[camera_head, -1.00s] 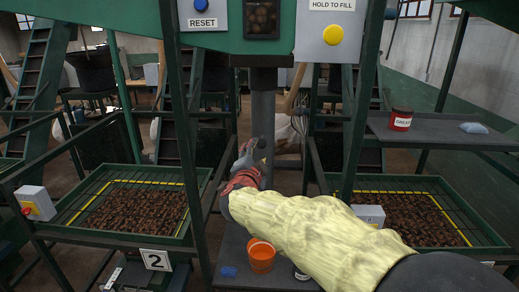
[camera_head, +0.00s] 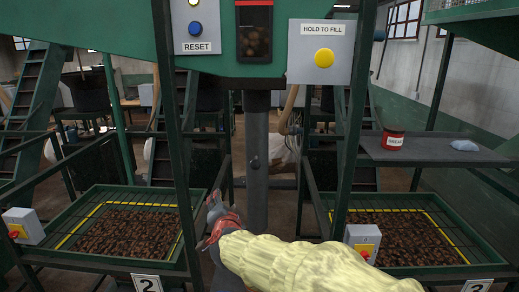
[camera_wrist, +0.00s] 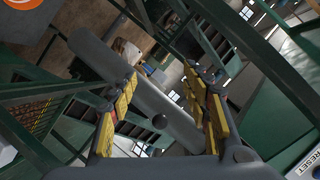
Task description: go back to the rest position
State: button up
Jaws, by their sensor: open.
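My gripper (camera_head: 217,208) shows at the lower middle of the head view, in front of the grey vertical pipe and above the floor between two trays. My arm behind it wears a pale yellow sleeve. In the wrist view my gripper (camera_wrist: 165,115) has its two yellow-padded fingers apart, with nothing between them. The grey pipe (camera_head: 257,160) hangs below the green hopper; it also crosses the wrist view (camera_wrist: 140,85) slantwise beyond the fingers.
Trays of brown material stand at left (camera_head: 70,245) and right (camera_head: 470,255). A panel with a blue RESET button (camera_head: 196,28) and a yellow HOLD TO FILL button (camera_head: 324,56) are above. A red can (camera_head: 392,139) stands on the right shelf. Green posts flank the arm.

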jog(key=s+d+f+n+g+y+b, duration=0.1)
jog(key=s+f+n+g+b, duration=0.1)
jog(key=s+f+n+g, duration=0.35)
jog(key=s+d+f+n+g+y+b, duration=0.1)
jog(key=s+f+n+g+y, duration=0.1)
jog(key=s+f, duration=0.65)
jog(key=s+d+f+h+b, duration=0.3)
jog(key=s+d+b, duration=0.3)
jog(key=s+d, duration=0.6)
jog(key=s+d+f+g+h+b, duration=0.1)
jog(key=s+d+f+h+b, duration=0.2)
jog(key=s+d, duration=0.9)
jog(key=d+f+b, duration=0.3)
jog(key=d+b, duration=0.1)
jog(key=d, duration=0.1)
jog(key=shift+s+f, duration=0.15)
jog(key=shift+s, duration=0.05)
jog(key=shift+a, duration=0.1)
jog(key=shift+c, duration=1.2)
